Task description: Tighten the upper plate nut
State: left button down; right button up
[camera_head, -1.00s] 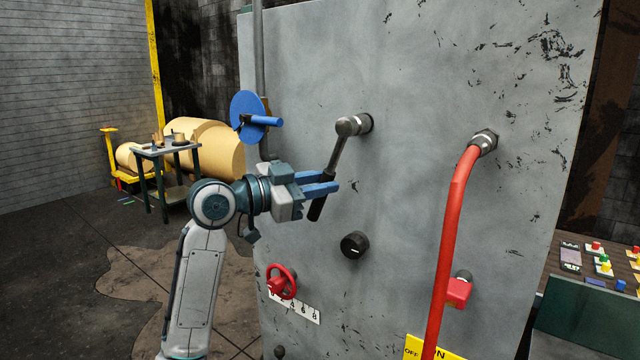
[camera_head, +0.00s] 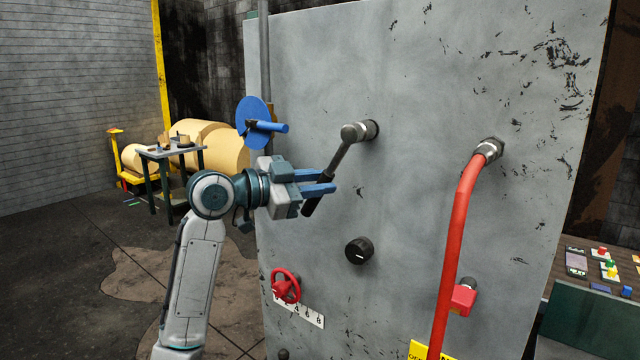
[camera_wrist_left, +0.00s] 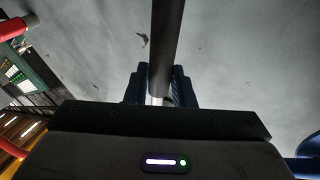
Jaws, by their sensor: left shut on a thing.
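A ratchet-style wrench with a grey shaft (camera_head: 339,159) and black grip (camera_head: 314,203) sits with its head on the upper plate nut (camera_head: 370,129) on the grey panel. Its handle slants down and to the left. My left gripper (camera_head: 323,182), with blue fingers, is shut on the lower handle. In the left wrist view, the dark handle (camera_wrist_left: 166,45) runs up from between the blue fingers (camera_wrist_left: 160,85). The nut itself is mostly hidden by the wrench head. My right gripper is not in view.
The panel (camera_head: 430,200) carries a black knob (camera_head: 359,251), a red handwheel (camera_head: 286,286) and a red pipe (camera_head: 455,250) to the right. A blue disc with a handle (camera_head: 254,122) is above my left wrist. A control desk (camera_head: 590,325) stands at lower right.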

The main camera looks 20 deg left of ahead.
pick_arm(q)
jog(key=shift+r, duration=0.15)
jog(key=shift+w+a+r+m+y+p, duration=0.15)
jog(key=shift+a+r+m+y+p, duration=0.15)
jog(key=shift+a+m, duration=0.15)
dwell(0.4)
jog(key=shift+w+a+r+m+p, duration=0.1)
jog(key=shift+a+r+m+p, duration=0.15)
jog(key=shift+m+p, duration=0.15)
dwell(0.4)
jog(key=shift+w+a+r+m+g+y+p, duration=0.1)
jog(key=shift+a+r+m+g+y+p, duration=0.25)
jog(key=shift+m, duration=0.1)
jog(key=shift+w+a+r+m+p, duration=0.1)
jog(key=shift+a+r+m+p, duration=0.15)
jog(key=shift+r+m+p, duration=0.2)
